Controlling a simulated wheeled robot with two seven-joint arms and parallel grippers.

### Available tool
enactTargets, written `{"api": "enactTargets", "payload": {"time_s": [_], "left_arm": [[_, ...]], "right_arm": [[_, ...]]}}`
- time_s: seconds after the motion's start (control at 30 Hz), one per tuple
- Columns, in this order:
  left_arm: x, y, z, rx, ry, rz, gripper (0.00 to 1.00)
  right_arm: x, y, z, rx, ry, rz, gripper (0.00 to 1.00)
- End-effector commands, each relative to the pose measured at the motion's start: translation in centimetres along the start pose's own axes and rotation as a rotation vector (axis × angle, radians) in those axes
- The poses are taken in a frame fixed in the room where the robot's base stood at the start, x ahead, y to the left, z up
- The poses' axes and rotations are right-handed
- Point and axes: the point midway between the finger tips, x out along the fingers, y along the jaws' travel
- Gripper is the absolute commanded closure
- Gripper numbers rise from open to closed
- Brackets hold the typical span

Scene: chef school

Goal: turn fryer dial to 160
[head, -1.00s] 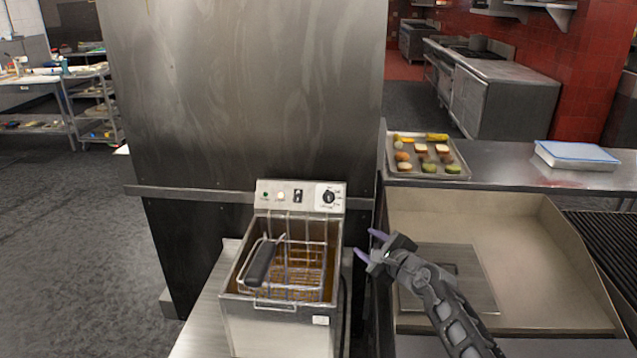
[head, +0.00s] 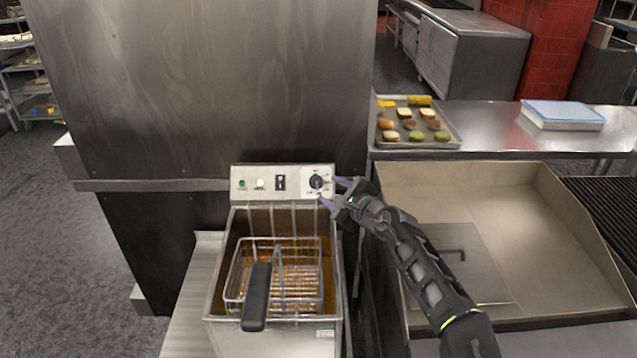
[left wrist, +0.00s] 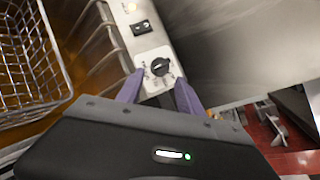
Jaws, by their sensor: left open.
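The fryer dial (head: 316,181) is a round black knob on a white scale plate at the right end of the fryer's control panel. It also shows in the left wrist view (left wrist: 160,67). The scale numbers are too small to read, so I cannot tell its setting. My left gripper (head: 333,192) is open, its purple fingers just right of the dial in the head view. In the left wrist view the fingertips (left wrist: 159,84) straddle the lower part of the dial plate, with the knob just beyond them; contact cannot be seen. My right gripper is not in view.
The fryer (head: 215,270) holds brown oil and a wire basket (head: 285,285) with a black handle (head: 257,297). A steel wall panel (head: 210,90) stands close behind. A griddle (head: 455,265) is to the right, with a food tray (head: 452,141) behind it.

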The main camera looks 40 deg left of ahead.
Motion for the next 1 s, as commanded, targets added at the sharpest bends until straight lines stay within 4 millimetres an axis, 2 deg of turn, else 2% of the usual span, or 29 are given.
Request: {"api": "enactTargets", "payload": {"time_s": [0.4,0.5,0.83,1.0], "left_arm": [[5.8,-0.1,0.3,0.003,-0.003,0.001,0.56],[6.8,-0.1,0.2,0.002,-0.002,0.000,0.56],[7.3,0.0,0.1,0.001,-0.001,0.000,0.56],[7.3,0.0,0.1,0.000,-0.001,0.000,0.69]], "right_arm": [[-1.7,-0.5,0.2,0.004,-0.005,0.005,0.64],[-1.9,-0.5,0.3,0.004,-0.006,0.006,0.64],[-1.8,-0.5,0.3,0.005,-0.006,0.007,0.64],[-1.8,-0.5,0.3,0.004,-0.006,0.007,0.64]]}}
